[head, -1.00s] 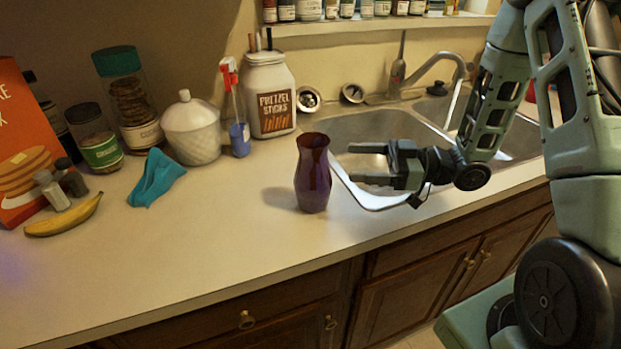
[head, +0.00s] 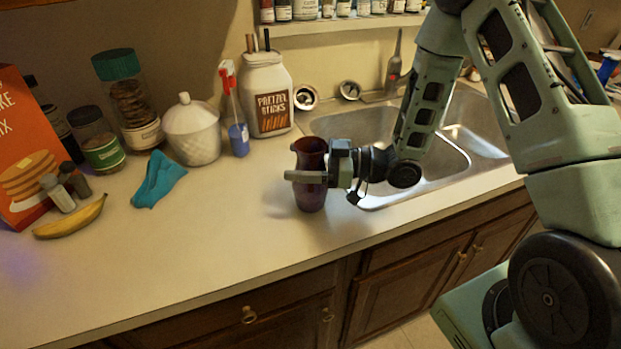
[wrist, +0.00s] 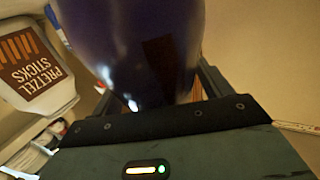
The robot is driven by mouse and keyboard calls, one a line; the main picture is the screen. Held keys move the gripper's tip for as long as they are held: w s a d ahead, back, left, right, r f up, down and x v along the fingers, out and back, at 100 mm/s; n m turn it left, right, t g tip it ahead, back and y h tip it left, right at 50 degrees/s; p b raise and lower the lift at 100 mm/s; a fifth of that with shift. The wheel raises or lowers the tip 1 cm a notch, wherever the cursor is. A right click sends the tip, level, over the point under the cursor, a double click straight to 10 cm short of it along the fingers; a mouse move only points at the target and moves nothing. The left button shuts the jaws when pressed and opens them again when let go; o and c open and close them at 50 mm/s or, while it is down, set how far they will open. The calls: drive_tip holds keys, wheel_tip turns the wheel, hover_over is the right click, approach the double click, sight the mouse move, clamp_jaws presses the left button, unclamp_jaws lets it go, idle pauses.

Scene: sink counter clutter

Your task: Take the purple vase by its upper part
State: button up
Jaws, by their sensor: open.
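The purple vase (head: 312,196) stands upright on the counter, in front of the sink's left edge. My gripper (head: 296,176) is level with the vase's middle to upper part, reaching in from the right. One finger passes across the front of the vase; the other is hidden behind it. In the wrist view the vase (wrist: 140,50) fills the space between the open fingers, close to the palm. I cannot tell whether either finger touches it.
A teal cloth (head: 157,180) and a banana (head: 70,218) lie left. The sink (head: 350,125) is right. Counter left and front of the vase is clear.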

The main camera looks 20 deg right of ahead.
drive_tip(key=c, duration=1.7)
